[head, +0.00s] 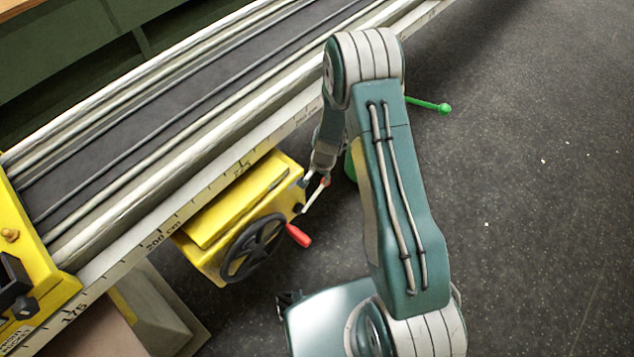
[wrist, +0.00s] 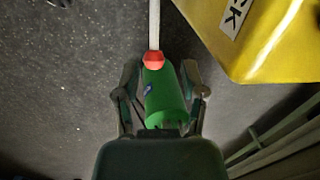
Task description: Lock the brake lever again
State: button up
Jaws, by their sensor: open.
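The brake lever appears to be the white rod (wrist: 154,25) with a red tip (wrist: 153,60) in the wrist view. In the head view its pale rod (head: 314,195) sticks out beside the yellow housing (head: 235,205), close to my gripper. My gripper (wrist: 160,77) is open, one finger on each side of the picture's middle. The red tip lies between or just beyond the fingertips; I cannot tell whether they touch it. A green cylinder (wrist: 163,98) shows between the fingers, seemingly below or behind the tip. The yellow housing fills the wrist view's upper right (wrist: 262,35).
A long rail (head: 200,150) with a scale runs across the head view above the housing. A black handwheel (head: 250,248) with a red handle (head: 298,236) sits on the housing's front. A green rod with a ball end (head: 444,107) sticks out right of my arm. Dark floor at right is clear.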

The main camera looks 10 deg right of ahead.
jog(key=r, duration=0.5)
jog(key=shift+s+d, duration=0.2)
jog(key=shift+d, duration=0.1)
